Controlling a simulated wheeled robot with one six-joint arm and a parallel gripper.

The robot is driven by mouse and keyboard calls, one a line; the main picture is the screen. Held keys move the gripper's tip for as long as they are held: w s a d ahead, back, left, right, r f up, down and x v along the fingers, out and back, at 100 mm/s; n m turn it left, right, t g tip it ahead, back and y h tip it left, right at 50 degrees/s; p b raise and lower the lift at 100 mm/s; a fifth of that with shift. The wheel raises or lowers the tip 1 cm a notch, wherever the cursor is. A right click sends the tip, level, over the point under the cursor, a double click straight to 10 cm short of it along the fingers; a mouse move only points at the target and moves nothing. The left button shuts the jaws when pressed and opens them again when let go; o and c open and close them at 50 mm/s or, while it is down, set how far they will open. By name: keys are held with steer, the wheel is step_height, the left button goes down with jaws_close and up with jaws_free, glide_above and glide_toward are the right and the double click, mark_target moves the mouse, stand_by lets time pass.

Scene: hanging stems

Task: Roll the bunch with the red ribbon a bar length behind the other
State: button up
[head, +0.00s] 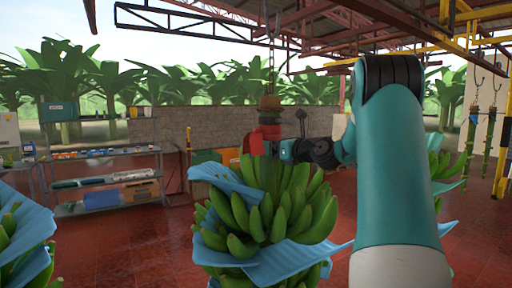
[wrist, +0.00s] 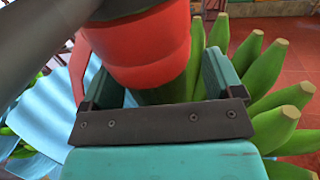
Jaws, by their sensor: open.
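The bunch with the red ribbon (head: 262,205) hangs upright in the middle of the head view, green bananas with blue sheets between them. Its red ribbon (head: 269,131) is wrapped around the stem and also shows large in the wrist view (wrist: 140,50). My gripper (head: 286,149) is at the stem just above the top bananas. In the wrist view its open jaws (wrist: 160,82) stand on either side of the stem below the ribbon; contact cannot be told. Another bunch (head: 22,240) shows at the left edge. One more (head: 440,163) is partly hidden behind my arm.
Metal shelves (head: 108,185) with boxes stand at the left, before a low grey wall (head: 225,130). Bare stems (head: 488,145) hang from hooks at the right. Red roof beams and a yellow rail (head: 440,50) run overhead. Red floor (head: 125,245) is open at left.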

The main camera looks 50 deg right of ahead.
steer(key=shift+w, duration=0.45)
steer(key=shift+w+a, duration=0.2)
steer(key=shift+a, duration=0.1)
steer(key=shift+c, duration=0.2)
steer(key=shift+a, duration=0.1)
steer(key=c, duration=1.2)
steer(key=shift+w+a+r+p, duration=0.1)
steer(key=shift+a+r+p, duration=0.15)
steer(key=shift+p, duration=0.4)
steer(key=shift+a+f, duration=0.2)
steer(key=shift+a, duration=0.05)
steer(key=o, duration=1.2)
steer(key=shift+d, duration=0.1)
steer(key=shift+o, duration=0.2)
